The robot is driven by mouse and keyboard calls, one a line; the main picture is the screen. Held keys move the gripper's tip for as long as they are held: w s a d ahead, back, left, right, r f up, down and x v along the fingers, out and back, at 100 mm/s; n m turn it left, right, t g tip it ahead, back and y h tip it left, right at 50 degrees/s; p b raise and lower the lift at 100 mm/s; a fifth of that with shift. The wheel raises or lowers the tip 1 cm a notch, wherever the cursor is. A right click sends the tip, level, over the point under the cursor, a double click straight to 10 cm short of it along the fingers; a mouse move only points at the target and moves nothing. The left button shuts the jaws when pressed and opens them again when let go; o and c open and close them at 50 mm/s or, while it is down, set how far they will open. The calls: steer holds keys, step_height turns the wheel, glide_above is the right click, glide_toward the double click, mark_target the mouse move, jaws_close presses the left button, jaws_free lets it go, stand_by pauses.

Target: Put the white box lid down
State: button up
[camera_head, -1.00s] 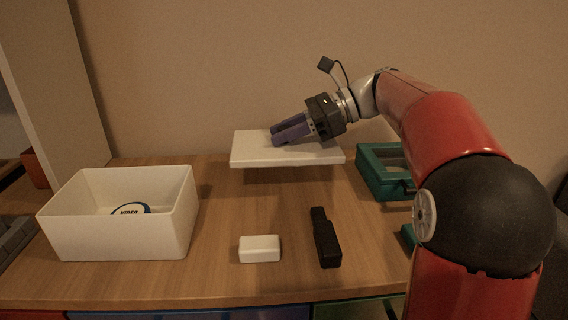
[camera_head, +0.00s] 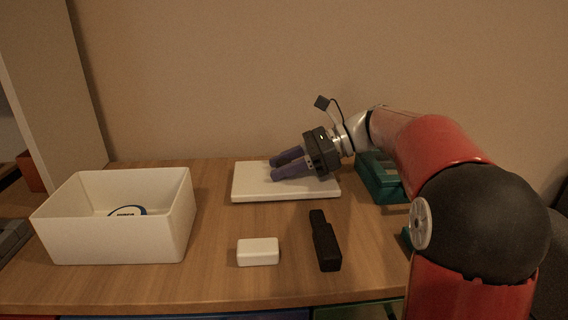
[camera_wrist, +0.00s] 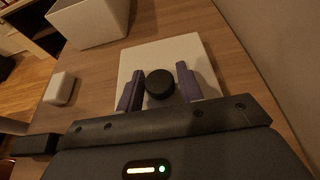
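The white box lid (camera_head: 250,186) lies flat on the wooden table, toward the back and middle. In the wrist view the lid (camera_wrist: 190,50) shows a round black knob (camera_wrist: 160,84) on its top. My gripper (camera_head: 272,168) is above the lid, coming in from the right. Its purple fingers stand apart on either side of the knob, with narrow gaps showing, so it looks open around the knob. In the head view the fingers hide the knob.
A small white block (camera_head: 258,252) and a black elongated object (camera_head: 325,243) lie in front of the lid. A teal-framed box (camera_head: 378,180) stands close to the lid's right side, partly behind my arm. The wall is behind. Bare table lies between the white box and lid.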

steer(key=shift+o, duration=1.1)
steer(key=shift+r, duration=0.15)
steer(key=p+v, duration=0.1)
steer(key=v, duration=1.1)
